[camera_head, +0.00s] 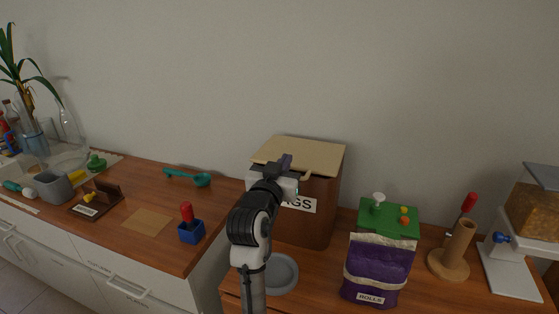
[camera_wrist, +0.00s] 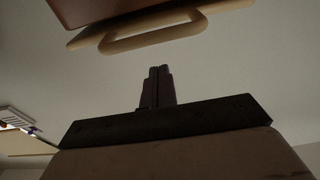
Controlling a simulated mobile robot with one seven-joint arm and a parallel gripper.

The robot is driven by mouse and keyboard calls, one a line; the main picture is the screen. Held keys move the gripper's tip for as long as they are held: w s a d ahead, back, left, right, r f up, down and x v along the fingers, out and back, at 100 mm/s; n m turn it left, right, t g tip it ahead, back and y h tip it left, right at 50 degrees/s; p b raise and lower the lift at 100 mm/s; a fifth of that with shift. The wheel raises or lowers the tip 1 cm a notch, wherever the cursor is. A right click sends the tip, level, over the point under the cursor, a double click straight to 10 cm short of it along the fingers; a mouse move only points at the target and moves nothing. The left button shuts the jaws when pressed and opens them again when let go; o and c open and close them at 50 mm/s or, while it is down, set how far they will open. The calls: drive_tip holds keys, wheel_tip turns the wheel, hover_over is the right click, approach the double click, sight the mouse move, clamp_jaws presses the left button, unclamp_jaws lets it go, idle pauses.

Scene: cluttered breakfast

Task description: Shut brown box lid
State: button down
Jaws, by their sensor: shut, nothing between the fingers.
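The brown box (camera_head: 318,224) stands on the counter by the wall, with a white label on its front. Its tan lid (camera_head: 312,152) lies over the top, looking nearly flat; whether a gap is left under it I cannot tell. My gripper (camera_head: 285,161) is shut and empty, in front of the box near the lid's front edge, and hides part of both. In the wrist view my gripper (camera_wrist: 157,70) points toward the lid's wooden handle (camera_wrist: 150,34), apart from it in the picture. The lid's edge (camera_wrist: 88,38) shows beside brown wood at the top.
A grey bowl (camera_head: 281,275) sits before the box. A purple rolls bag (camera_head: 376,271), a green box (camera_head: 388,222) and a wooden holder (camera_head: 451,255) stand to the right. A blue block with a red handle (camera_head: 191,231) is on the left counter, across a gap.

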drive_tip(key=shift+s+a+f, duration=0.1)
drive_tip(key=shift+s+f, duration=0.1)
drive_tip(key=shift+f, duration=0.45)
drive_tip(key=shift+s+f, duration=0.2)
drive_tip(key=shift+f, duration=0.4)
drive_tip(key=shift+f+b, duration=0.6)
drive_tip(key=shift+f, duration=0.3)
drive_tip(key=shift+s, duration=0.1)
wheel_tip(320, 180, up, 4)
drive_tip(key=p, duration=0.3)
drive_tip(key=b+v, duration=0.3)
drive_tip(key=v, duration=0.6)
drive_tip(key=shift+f+b, duration=0.35)
drive_tip(key=shift+b, duration=0.05)
